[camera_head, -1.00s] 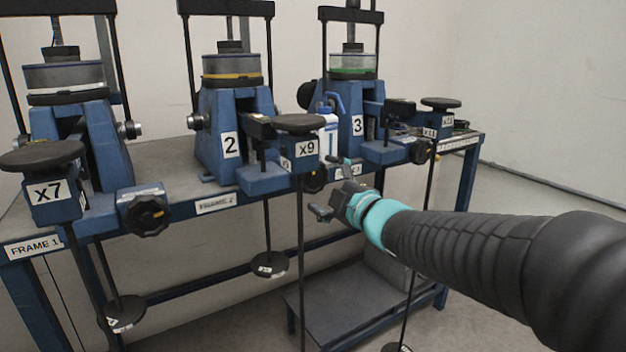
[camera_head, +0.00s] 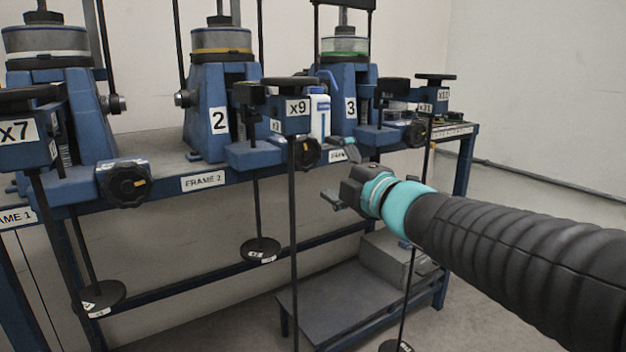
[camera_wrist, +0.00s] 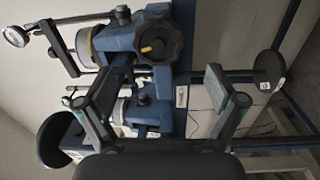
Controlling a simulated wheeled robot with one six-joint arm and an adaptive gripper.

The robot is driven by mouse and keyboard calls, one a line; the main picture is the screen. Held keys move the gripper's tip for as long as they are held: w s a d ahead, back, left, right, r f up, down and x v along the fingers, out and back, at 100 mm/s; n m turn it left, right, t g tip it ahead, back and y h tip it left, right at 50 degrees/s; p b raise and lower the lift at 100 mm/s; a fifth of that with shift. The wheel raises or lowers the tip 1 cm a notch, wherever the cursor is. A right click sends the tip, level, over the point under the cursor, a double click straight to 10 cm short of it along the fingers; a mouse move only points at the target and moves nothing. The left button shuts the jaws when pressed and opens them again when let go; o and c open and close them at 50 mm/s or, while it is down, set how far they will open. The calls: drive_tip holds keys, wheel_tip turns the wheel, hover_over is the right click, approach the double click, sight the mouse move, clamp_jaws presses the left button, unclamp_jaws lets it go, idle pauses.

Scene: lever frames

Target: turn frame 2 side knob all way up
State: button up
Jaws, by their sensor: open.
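Frame 2 (camera_head: 212,105) is a blue stand with a yellow-banded cylinder on top. In the wrist view, which is turned sideways, a black lobed knob with a yellow mark (camera_wrist: 160,38) is beyond my open gripper (camera_wrist: 165,80), near the top. A yellow-banded cylinder shows beside it, so it appears to be frame 2's knob.
Frame 1's knob (camera_head: 126,183) is at left and frame 3's knob (camera_head: 416,132) at right. A white and blue bottle (camera_head: 319,112) stands behind the gripper. Thin rods with hanging discs (camera_head: 260,250) drop in front of the bench. A low grey platform (camera_head: 345,305) stands below.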

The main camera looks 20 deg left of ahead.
sight(308, 155)
drive_tip(key=w+a+n, duration=0.1)
drive_tip(key=a+n, duration=0.1)
drive_tip(key=w+a+n, duration=0.2)
drive_tip(key=n, duration=0.1)
drive_tip(key=w+a+n, duration=0.2)
drive_tip(key=shift+w+a+r+n, duration=0.2)
drive_tip(key=shift+a+r+n, duration=0.05)
drive_tip(key=shift+r+n, duration=0.15)
drive_tip(key=shift+w+a+f, duration=0.1)
drive_tip(key=shift+a, duration=0.05)
drive_tip(key=shift+c, duration=0.9)
drive_tip(key=c, duration=1.4)
drive_tip(key=shift+r+m+p, duration=0.3)
drive_tip(key=shift+m+p, duration=0.1)
drive_tip(key=m+p, duration=0.4)
drive_tip(key=shift+r, duration=0.1)
drive_tip(key=m+p, duration=0.5)
drive_tip(key=m, duration=0.2)
drive_tip(key=o, duration=1.6)
drive_tip(key=shift+a+f, duration=0.15)
drive_tip(key=shift+f, duration=0.15)
